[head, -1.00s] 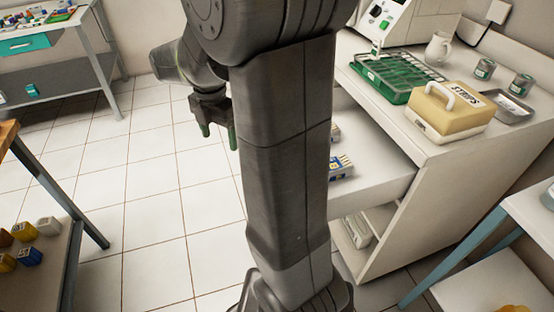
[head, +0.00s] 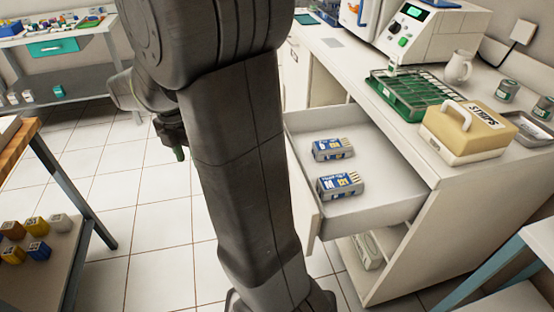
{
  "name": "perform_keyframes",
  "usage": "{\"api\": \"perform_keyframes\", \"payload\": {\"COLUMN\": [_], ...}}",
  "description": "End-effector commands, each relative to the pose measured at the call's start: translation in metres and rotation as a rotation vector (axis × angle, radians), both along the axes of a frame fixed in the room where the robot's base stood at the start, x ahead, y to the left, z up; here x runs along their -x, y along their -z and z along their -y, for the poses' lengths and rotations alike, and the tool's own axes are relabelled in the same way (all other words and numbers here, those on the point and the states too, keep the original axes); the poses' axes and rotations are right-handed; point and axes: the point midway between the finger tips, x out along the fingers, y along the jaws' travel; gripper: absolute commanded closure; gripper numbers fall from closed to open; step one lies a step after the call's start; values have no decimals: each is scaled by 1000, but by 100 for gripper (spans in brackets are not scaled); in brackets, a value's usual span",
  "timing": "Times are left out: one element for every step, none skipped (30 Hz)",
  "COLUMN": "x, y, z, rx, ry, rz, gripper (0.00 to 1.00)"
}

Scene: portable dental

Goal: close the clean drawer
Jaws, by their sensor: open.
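A white drawer (head: 390,207) stands pulled out of the white cabinet on the right. Two blue and grey packs lie inside it, a rear pack (head: 332,149) and a front pack (head: 340,186). I cannot read a label naming the drawer clean. The drawer's front panel faces left and is partly hidden behind my arm. My gripper (head: 176,142) hangs in the air left of the arm column, apart from the drawer. It is small and mostly side-on, with nothing seen in it, and its jaws are open.
The cabinet top holds a green rack (head: 415,92), a yellow box (head: 468,130), a white jug (head: 459,67) and a white machine (head: 420,30). A wooden-topped table (head: 18,140) stands at left, a blue-legged table (head: 540,240) at lower right. Tiled floor between is free.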

Motion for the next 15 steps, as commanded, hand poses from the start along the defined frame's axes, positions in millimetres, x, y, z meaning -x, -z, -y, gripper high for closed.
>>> {"api": "perform_keyframes", "payload": {"x": [-8,-14,-23,-31,-39,-52,-60,-69,-82,-90,-98,-108,-115,-122,-130], "y": [-3,-3,-3,-3,-3,-3,-3,-2,-2,-1,0,0,1,2,3], "z": [2,5,8,11,14,18,22,26,30,33,36,39,41,43,45], "rx": [35,63,106,142,179,231,272,310,356,390,421,457,481,502,525], "ry": [39,71,122,165,212,276,325,373,435,480,523,575,611,643,683], "rz": [5,11,24,37,53,82,105,130,169,200,231,276,309,339,379], "gripper": [70,76,83,89,95,100,100,100,100,100,100,100,100,100,100]}}
